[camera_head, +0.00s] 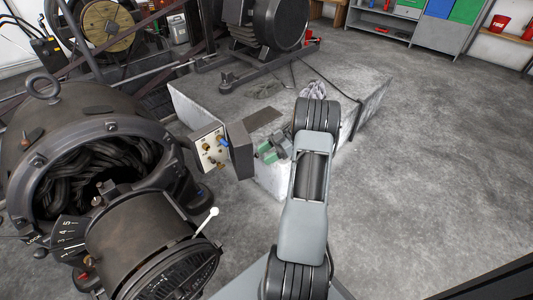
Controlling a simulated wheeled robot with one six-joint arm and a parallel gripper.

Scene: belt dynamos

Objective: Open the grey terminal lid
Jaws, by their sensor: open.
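The grey terminal lid (239,150) is a dark grey plate standing upright at the right side of a pale terminal panel (210,150). It is swung out from the panel, and the panel's brass and blue terminals show uncovered. My gripper (266,152), with green on it, is just right of the lid, at the front edge of a concrete block. It is open. A small gap seems to lie between it and the lid; I cannot tell whether they touch. The far face of the lid is hidden.
A large dynamo (100,125) with cables inside fills the left. A round drum with a white-knobbed lever (207,222) stands in front of it. The concrete block (215,105) carries a motor (262,25). The floor (430,170) at right is clear.

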